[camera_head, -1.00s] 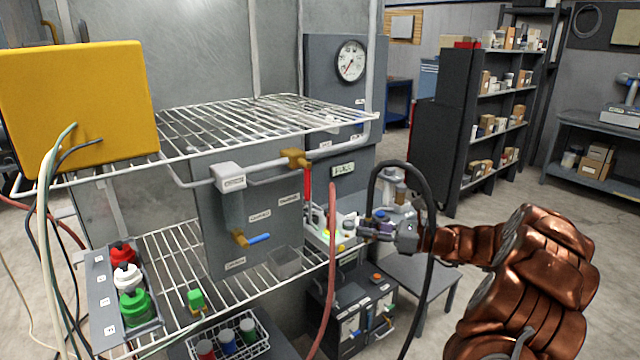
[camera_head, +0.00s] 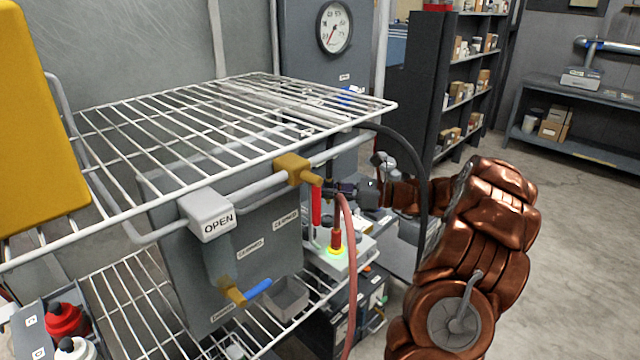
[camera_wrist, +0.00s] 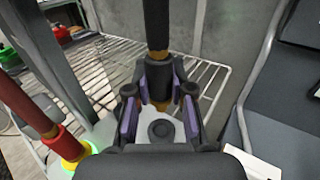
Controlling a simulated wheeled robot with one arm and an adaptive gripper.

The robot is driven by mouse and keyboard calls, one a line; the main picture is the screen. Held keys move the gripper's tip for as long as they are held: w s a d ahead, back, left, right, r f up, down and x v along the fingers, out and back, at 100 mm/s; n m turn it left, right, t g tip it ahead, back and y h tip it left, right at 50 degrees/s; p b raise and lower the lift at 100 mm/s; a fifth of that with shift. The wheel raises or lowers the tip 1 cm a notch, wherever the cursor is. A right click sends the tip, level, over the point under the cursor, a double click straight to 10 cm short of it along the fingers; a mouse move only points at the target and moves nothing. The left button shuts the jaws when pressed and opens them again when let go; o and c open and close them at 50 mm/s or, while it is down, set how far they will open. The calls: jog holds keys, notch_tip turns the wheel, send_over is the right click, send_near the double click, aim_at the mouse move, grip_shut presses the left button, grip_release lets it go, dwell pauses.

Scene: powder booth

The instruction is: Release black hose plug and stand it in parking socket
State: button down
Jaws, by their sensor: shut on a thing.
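My gripper (camera_head: 334,188) is shut on the black hose plug (camera_wrist: 158,82), whose dark hose end rises upright between the purple finger pads in the wrist view. The black hose (camera_head: 408,150) arches from there to the right and down in the head view. The gripper and plug are above a pale block (camera_head: 352,254). A dark round socket (camera_wrist: 160,130) shows on a pale surface below the fingers in the wrist view. A red hose plug (camera_head: 336,240) stands in a yellow-ringed, green-lit seat on the block, and also shows in the wrist view (camera_wrist: 62,143).
A wire shelf (camera_head: 200,125) and a pipe with a brass valve (camera_head: 294,168) and red handle (camera_head: 316,206) are close left of the gripper. The red hose (camera_head: 350,280) hangs in front. A grey panel (camera_head: 190,275) stands at left. Open floor lies at right.

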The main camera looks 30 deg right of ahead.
aim_at(328, 202)
jog(key=shift+a+f+b, duration=0.15)
jog(key=shift+f+b, duration=1.6)
jog(key=shift+f, duration=0.75)
jog(key=shift+f, duration=0.35)
jog(key=c, duration=0.9)
grip_release()
jog(key=shift+c, duration=0.2)
jog(key=v, duration=1.2)
